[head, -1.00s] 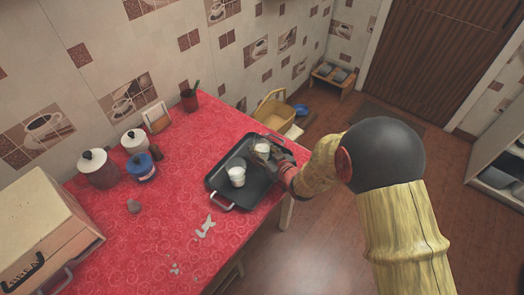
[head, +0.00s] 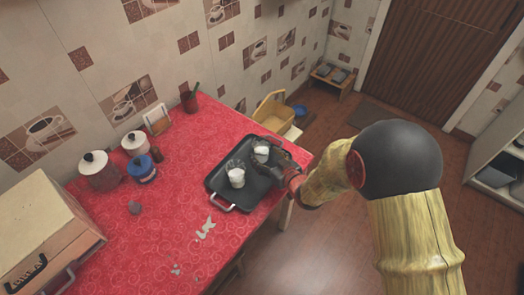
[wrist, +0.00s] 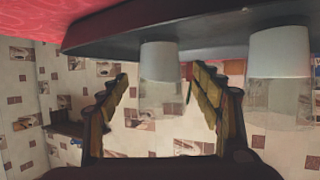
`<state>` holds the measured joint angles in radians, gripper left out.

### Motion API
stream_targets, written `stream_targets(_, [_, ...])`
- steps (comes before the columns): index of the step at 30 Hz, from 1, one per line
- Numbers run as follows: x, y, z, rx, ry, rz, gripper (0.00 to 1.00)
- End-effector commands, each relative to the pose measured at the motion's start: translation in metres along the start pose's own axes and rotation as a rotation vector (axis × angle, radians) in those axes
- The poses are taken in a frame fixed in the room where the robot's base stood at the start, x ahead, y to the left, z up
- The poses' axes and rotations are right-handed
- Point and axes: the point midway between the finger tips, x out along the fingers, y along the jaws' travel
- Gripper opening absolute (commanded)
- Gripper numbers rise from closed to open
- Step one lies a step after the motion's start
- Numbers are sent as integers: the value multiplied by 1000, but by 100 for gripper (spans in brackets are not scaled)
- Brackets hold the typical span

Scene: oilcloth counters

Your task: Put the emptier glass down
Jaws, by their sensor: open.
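Two clear glasses with white contents are on a dark tray (head: 222,187) on the red counter. The far glass (head: 262,152) is near the tray's back right; the near glass (head: 236,177) is to its lower left. My gripper (head: 270,162) is open at the far glass, coming from the right. The wrist picture is upside down. There the far glass (wrist: 160,65) shows between my spread fingers (wrist: 162,85), with white in about half its height. The near glass (wrist: 280,55) is outside them at right, its white part looking slightly taller. Finger contact cannot be told.
A bread box (head: 45,225) is at left. Pale patches (head: 206,228) lie on the cloth before the tray.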

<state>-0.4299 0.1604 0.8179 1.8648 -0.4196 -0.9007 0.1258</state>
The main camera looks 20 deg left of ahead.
Motion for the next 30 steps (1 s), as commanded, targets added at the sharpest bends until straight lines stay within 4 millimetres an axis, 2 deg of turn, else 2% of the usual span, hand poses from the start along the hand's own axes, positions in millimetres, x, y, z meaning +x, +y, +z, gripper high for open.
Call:
stream_targets(1, [-13, 1, -4, 1, 0, 2, 65])
stream_targets(6, [-47, 0, -3, 0, 1, 1, 65])
stream_targets(12, [-73, 0, -2, 0, 1, 0, 65])
stream_targets(23, [-82, 0, 0, 0, 0, 1, 65])
stream_targets(26, [-85, 11, -9, -5, -11, 26, 65])
stream_targets(29, [-98, 40, -29, -9, -53, 98, 65])
stream_targets(30, [-109, 56, -40, -8, -80, 141, 65])
